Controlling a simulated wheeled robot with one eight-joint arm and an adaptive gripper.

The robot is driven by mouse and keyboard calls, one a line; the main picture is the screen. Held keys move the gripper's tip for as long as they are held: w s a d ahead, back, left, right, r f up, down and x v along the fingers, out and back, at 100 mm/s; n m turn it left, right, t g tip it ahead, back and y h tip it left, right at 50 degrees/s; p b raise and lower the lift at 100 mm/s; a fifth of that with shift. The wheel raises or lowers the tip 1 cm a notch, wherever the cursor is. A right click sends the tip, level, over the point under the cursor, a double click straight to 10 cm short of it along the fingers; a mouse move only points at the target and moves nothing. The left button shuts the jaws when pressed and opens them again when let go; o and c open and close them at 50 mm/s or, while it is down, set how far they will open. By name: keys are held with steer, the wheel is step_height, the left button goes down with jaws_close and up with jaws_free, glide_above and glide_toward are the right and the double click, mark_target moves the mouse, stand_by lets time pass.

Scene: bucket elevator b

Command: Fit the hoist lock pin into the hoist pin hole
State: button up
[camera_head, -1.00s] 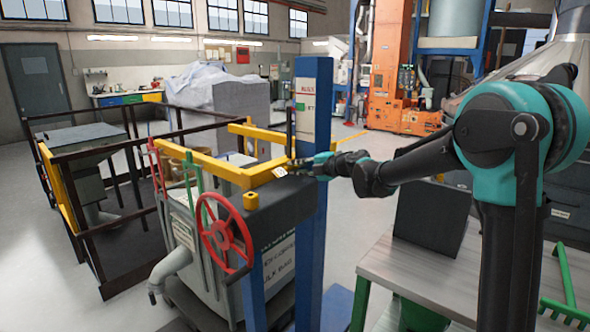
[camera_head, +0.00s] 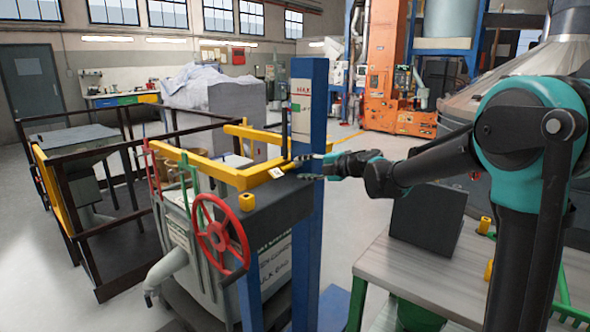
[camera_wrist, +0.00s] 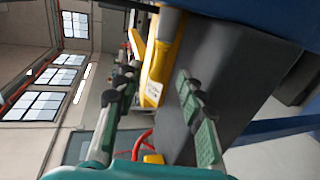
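My gripper (camera_head: 302,167) is at the dark block's far end, beside the blue post. In the wrist view, the two fingers (camera_wrist: 155,112) stand wide apart with nothing held between them. A yellow beam (camera_head: 240,178) with a white label lies beyond the fingers; it also shows in the wrist view (camera_wrist: 160,62). A thin dark upright rod (camera_head: 289,130) stands by the beam's end, close to my fingers. A yellow peg head (camera_head: 246,202) sits on the dark block (camera_head: 275,205). I cannot tell which of these is the lock pin. The pin hole is not discernible.
The blue post (camera_head: 308,230) stands close to my gripper. Two yellow pegs (camera_head: 484,224) (camera_head: 489,270) are on the grey bench (camera_head: 420,270) at right. A dark-railed enclosure (camera_head: 100,215) stands at left.

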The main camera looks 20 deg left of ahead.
steer(key=v, duration=0.7)
steer(key=shift+s, duration=0.1)
